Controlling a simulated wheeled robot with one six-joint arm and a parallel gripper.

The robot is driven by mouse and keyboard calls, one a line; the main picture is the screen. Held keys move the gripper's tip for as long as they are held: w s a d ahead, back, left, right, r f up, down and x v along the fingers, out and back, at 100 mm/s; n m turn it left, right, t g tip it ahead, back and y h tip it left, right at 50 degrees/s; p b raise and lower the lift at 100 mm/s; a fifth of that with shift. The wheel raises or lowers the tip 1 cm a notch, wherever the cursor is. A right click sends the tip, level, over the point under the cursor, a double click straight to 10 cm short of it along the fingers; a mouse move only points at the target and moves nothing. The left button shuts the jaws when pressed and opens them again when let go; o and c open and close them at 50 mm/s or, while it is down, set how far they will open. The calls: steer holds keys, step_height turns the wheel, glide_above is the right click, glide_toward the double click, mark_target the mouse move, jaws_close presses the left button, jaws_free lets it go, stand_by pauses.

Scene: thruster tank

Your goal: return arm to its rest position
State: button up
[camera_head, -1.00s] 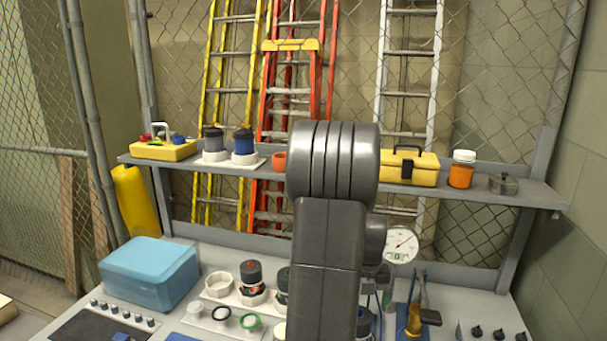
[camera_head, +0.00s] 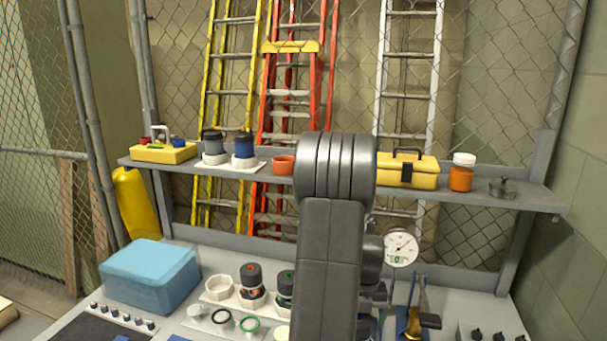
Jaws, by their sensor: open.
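My arm (camera_head: 330,250) stands upright in the middle of the head view, in front of the bench and shelf. Its rounded elbow (camera_head: 337,168) reaches up past the shelf. A smaller dark part of my arm (camera_head: 371,260) shows to the right of the main link, below the elbow.
The shelf (camera_head: 530,195) holds a yellow toolbox (camera_head: 408,172), an orange jar (camera_head: 462,172) and blue and grey canisters. On the bench are a blue bin (camera_head: 150,275), jars, rings and a dial gauge (camera_head: 400,248). Ladders and chain-link fence stand behind.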

steer(key=shift+s+f, duration=0.1)
steer(key=shift+f, duration=0.75)
steer(key=shift+w+f+b, duration=0.2)
steer(key=shift+f+b, duration=0.05)
steer(key=shift+b, duration=1.4)
steer(key=n+b, duration=0.1)
steer(key=b, duration=0.4)
steer(key=shift+r, duration=0.1)
steer(key=shift+s+r+b, duration=0.15)
steer(key=shift+r+b, duration=0.15)
steer(key=shift+b, duration=0.3)
